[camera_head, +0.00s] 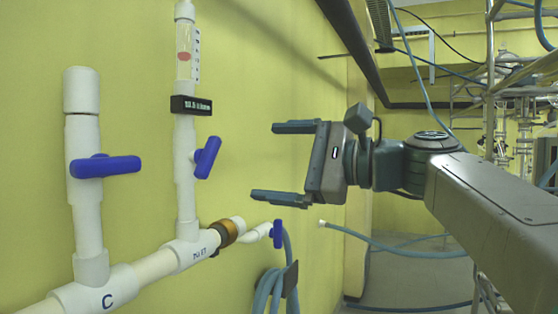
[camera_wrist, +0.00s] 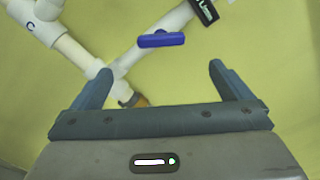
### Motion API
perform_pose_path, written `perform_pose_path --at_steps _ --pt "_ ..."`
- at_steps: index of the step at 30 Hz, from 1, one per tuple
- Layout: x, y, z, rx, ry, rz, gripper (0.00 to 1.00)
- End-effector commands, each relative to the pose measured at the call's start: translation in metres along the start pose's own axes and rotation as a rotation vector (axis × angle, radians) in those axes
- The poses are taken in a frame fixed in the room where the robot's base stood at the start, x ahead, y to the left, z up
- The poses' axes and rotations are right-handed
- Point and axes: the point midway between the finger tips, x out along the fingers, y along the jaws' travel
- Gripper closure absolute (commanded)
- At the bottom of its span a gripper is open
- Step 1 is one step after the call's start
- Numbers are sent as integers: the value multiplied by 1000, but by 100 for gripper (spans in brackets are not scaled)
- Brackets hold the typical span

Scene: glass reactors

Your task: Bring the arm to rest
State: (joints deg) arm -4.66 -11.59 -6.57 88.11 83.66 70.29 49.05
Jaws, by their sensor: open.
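My gripper (camera_head: 264,161) is open and empty in the head view. Its two fingers point left toward the white pipes, one above the other. The arm reaches in from the lower right and is held out in the air. In the wrist view my gripper (camera_wrist: 155,83) also shows open, with nothing between the fingers. A blue valve handle (camera_wrist: 161,40) lies beyond the fingertips there, apart from them. The same handle (camera_head: 207,157) is on the middle pipe in the head view, left of the gripper.
White pipes (camera_head: 88,230) run along the yellow wall on the left, with another blue handle (camera_head: 105,166) and a flow meter (camera_head: 186,55). A low blue valve (camera_head: 277,234) and a hose (camera_head: 272,285) are below the gripper. Metal scaffolding (camera_head: 490,90) stands at the right.

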Motion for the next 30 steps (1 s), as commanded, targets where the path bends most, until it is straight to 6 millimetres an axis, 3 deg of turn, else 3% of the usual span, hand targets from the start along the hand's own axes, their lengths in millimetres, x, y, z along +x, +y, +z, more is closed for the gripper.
perform_pose_path --at_steps 10,14,17,23,30 --pt "0 1 -1 -2 4 3 2" --pt "0 16 -16 -31 63 45 2" --pt "-4 48 -42 -94 168 135 2" --pt "-37 146 -106 -302 394 451 2" --pt "-108 261 -155 -600 504 931 2"
